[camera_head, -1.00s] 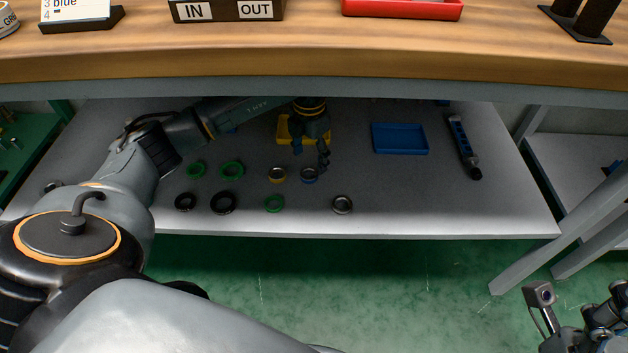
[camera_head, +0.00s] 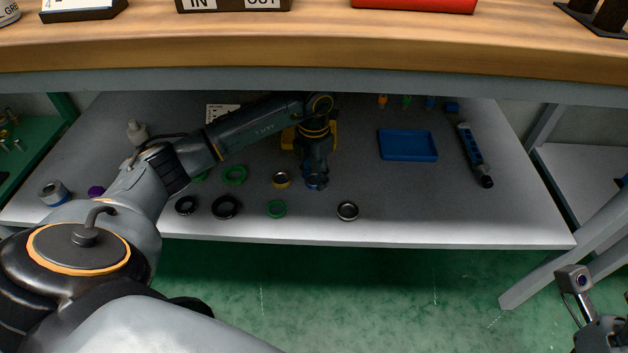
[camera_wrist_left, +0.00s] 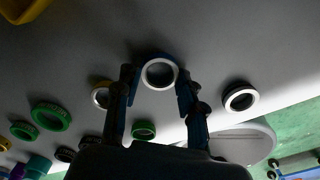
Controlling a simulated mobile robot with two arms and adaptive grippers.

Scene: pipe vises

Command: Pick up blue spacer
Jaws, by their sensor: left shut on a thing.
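The blue spacer (camera_head: 315,186) is a small ring with a pale metal rim, on the lower shelf or just above it; I cannot tell which. In the left wrist view its pale rim (camera_wrist_left: 159,74) faces me, with blue showing behind it. My left gripper (camera_head: 315,176) points down at it and is shut on it. In the left wrist view the two fingers (camera_wrist_left: 157,88) flank the ring, one on each side. My right wrist (camera_head: 598,318) shows only in part at the lower right corner, and its fingers cannot be made out.
A yellow-edged ring (camera_head: 281,180) stands just left of the blue spacer. Green (camera_head: 277,209), black (camera_head: 226,207) and metal (camera_head: 348,211) rings lie nearby. A blue tray (camera_head: 407,131) lies to the right. The wooden top (camera_head: 310,52) overhangs the shelf.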

